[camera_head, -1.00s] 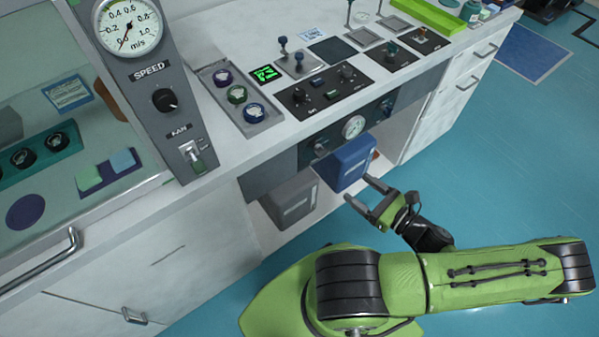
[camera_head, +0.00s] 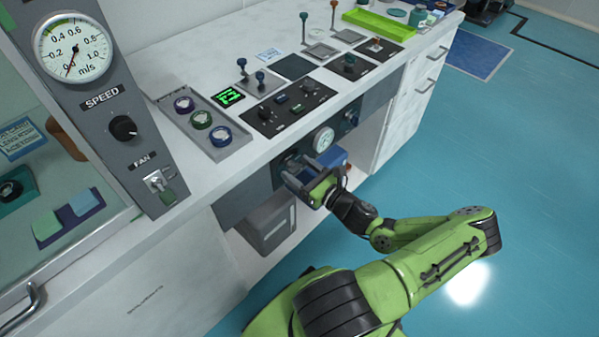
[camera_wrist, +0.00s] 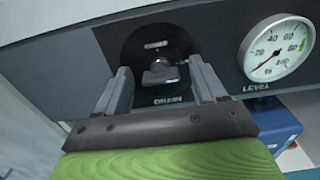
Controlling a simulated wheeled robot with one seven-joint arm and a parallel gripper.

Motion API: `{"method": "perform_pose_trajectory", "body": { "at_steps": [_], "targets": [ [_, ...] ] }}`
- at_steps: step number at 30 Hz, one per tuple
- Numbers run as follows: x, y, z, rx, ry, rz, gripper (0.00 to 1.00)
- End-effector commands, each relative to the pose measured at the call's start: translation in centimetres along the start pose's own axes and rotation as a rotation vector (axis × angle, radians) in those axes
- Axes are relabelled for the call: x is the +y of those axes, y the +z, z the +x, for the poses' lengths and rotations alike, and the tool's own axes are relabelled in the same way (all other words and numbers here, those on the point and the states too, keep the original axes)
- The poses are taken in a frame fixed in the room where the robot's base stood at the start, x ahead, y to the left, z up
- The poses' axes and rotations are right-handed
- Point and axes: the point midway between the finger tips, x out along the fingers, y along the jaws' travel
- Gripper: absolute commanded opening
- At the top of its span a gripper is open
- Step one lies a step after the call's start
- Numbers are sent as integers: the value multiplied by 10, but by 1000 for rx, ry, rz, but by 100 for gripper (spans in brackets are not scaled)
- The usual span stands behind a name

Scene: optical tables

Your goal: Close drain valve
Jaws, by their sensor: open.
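The drain valve is a grey knob (camera_wrist: 160,72) on a round black plate (camera_wrist: 135,45) in the dark front panel, labelled below with partly hidden lettering that seems to read DRAIN. In the wrist view my gripper (camera_wrist: 160,85) is open, with one finger on each side of the knob. I cannot tell whether the fingers touch it. In the head view my gripper (camera_head: 304,175) is at the panel under the bench top and hides most of the knob.
A round LEVEL gauge (camera_wrist: 278,48) sits right of the valve. Below it is a blue container (camera_wrist: 272,122), with a grey container (camera_head: 268,222) to its left on the lower shelf. The bench top above carries a control panel (camera_head: 290,105). Open floor lies to the right.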

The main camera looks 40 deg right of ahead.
Motion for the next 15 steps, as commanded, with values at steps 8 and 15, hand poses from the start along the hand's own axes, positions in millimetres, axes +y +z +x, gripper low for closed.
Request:
{"method": "perform_pose_trajectory", "body": {
  "at_steps": [8, 15],
  "targets": [
    [0, 0, 2, 1, -1, 0, 67],
    [0, 0, 2, 1, 0, 0, 30]
  ]
}}
